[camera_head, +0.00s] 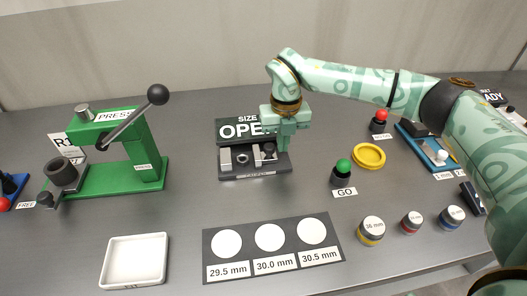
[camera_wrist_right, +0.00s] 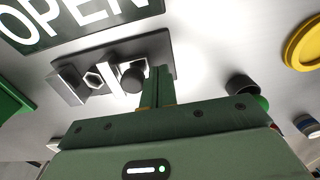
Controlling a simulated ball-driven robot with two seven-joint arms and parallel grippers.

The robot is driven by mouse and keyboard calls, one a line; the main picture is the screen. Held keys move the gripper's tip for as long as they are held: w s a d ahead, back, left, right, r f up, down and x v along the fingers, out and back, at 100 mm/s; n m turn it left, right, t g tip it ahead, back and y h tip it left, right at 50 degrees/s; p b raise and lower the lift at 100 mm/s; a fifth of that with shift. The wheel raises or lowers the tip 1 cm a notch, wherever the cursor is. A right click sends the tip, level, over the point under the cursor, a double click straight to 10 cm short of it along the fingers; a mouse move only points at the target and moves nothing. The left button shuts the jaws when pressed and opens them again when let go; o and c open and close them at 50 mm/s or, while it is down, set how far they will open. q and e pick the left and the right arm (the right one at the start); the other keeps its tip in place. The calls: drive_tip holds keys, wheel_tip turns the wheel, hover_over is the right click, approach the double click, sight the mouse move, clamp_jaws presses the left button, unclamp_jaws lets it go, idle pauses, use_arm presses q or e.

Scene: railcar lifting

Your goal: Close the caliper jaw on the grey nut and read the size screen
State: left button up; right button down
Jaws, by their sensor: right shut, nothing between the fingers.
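The caliper (camera_head: 256,173) stands below the dark green size screen (camera_head: 231,129), which reads OPEN, its last letter hidden by my gripper in the head view. The screen also shows in the right wrist view (camera_wrist_right: 85,18). The grey hexagonal nut (camera_wrist_right: 93,80) lies on the caliper between the fixed block (camera_wrist_right: 68,85) on the left and the sliding jaw (camera_wrist_right: 114,76) with its black knob (camera_wrist_right: 133,78). A gap shows between nut and jaw. My right gripper (camera_wrist_right: 159,72) is shut and empty, fingers just right of the knob; I cannot tell whether they touch it. My left gripper is out of view.
A green press (camera_head: 120,160) stands left. A GO button (camera_head: 343,168) and a yellow ring dish (camera_head: 369,156) are right of the caliper. In front are a white tray (camera_head: 134,235), a card with white circles (camera_head: 270,260) and several round gauges (camera_head: 372,228).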

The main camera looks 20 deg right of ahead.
sight(268, 146)
drive_tip(key=shift+w+a, duration=0.25)
drive_tip(key=shift+a, duration=0.65)
drive_tip(key=shift+w+a, duration=0.2)
drive_tip(key=shift+a, duration=0.7)
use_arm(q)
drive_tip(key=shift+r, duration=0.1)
